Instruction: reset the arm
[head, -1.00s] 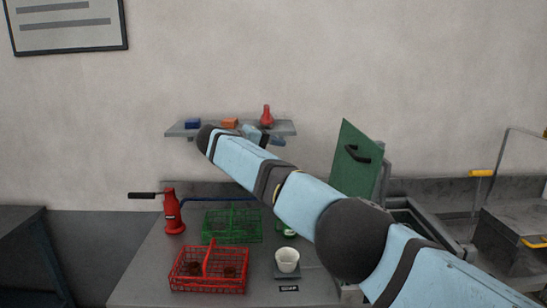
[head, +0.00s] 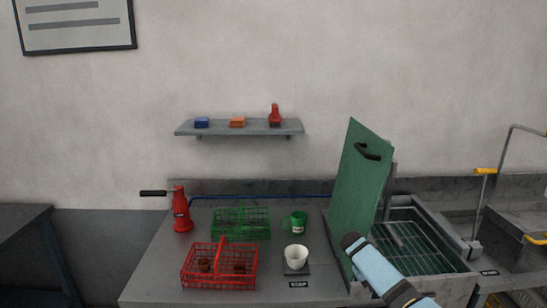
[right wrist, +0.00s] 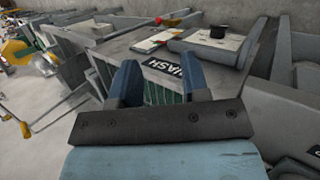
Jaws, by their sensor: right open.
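My right arm (head: 380,270) comes in low at the right of the head view, a light blue link with a dark rounded end, in front of the sink unit. Its gripper is not visible in the head view. In the right wrist view my right gripper (right wrist: 158,78) has its two blue fingers apart, with nothing held between them. Behind the fingers is a dark label reading "WASH" (right wrist: 165,66). My left arm and gripper are in neither view.
A green panel (head: 360,190) stands upright beside the sink (head: 420,240). The bench holds a red basket (head: 220,284) with brown coils, a green basket (head: 241,234), a green mug (head: 298,222), a white cup (head: 296,257) and a red bottle-shaped tool (head: 181,210). A shelf (head: 240,129) hangs above.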

